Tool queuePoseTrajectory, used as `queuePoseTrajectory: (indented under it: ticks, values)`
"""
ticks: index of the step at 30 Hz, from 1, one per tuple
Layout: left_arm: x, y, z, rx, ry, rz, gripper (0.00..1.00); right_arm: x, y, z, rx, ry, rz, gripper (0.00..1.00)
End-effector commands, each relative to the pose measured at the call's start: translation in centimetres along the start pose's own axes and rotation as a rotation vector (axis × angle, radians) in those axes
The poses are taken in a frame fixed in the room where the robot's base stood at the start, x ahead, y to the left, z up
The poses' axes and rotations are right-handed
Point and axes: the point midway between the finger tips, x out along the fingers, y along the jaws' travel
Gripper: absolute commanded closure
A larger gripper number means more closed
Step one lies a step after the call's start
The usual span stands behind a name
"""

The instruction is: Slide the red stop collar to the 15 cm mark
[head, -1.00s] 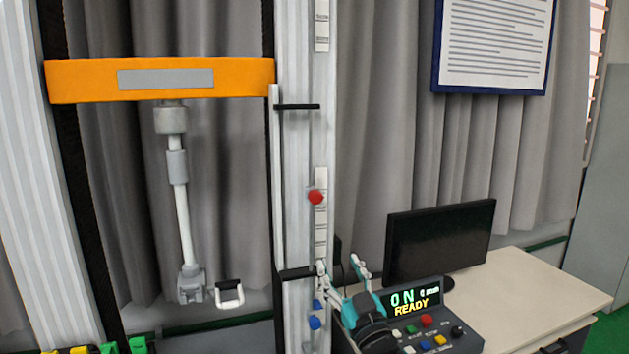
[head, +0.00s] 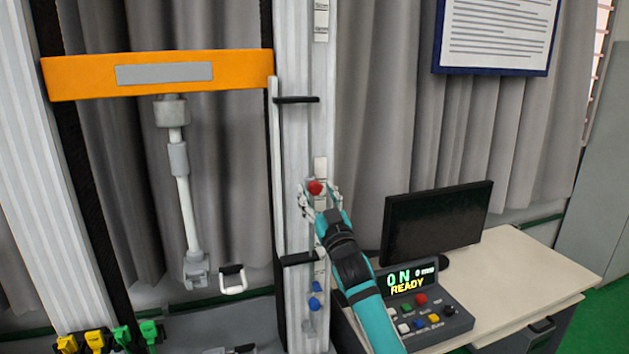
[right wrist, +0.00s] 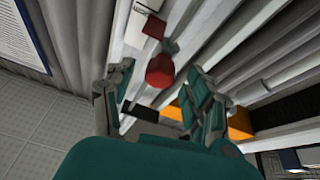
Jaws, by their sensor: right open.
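The red stop collar (head: 315,187) sits on the right column of the drop tower, over a white scale strip (head: 320,166). Its round red knob (right wrist: 160,70) faces the right wrist camera. My right gripper (head: 319,191) is open, with a finger on either side of the knob. In the right wrist view the open fingers (right wrist: 160,88) frame the knob with gaps, and I see no grip on it. The scale's numbers are too small to read. My left gripper is not in view.
Black brackets stick out of the column above (head: 297,100) and below (head: 299,259) the collar. Blue knobs (head: 315,303) sit lower down. A control box (head: 428,318) reading READY and a monitor (head: 437,222) stand on the desk to the right. An orange crossbeam (head: 160,75) spans the left.

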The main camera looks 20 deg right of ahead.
Motion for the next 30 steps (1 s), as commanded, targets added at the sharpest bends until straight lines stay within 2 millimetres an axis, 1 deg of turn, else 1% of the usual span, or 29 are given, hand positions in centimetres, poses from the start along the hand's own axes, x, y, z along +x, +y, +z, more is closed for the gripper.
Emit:
queuePoseTrajectory:
  ticks: [1,6,16,17,27,29,30]
  values:
    - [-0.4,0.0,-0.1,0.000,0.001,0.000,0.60,0.8,0.1,-0.2,0.000,0.000,0.001,0.45]
    - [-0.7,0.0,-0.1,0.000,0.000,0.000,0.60,1.9,0.0,-0.1,0.000,0.000,0.000,0.45]
    - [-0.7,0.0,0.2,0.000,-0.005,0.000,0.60,2.2,0.0,0.1,0.000,-0.001,0.000,0.45]
    - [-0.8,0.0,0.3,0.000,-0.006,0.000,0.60,2.2,0.0,0.1,0.000,-0.001,0.000,0.47]
    - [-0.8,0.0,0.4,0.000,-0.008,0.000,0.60,2.2,0.0,0.1,-0.001,-0.001,0.001,0.91]
    - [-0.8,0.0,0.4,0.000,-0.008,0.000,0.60,2.2,0.1,0.1,-0.001,-0.001,0.001,0.99]
    - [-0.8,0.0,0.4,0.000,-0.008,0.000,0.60,2.2,0.1,0.1,-0.001,-0.001,0.001,1.00]
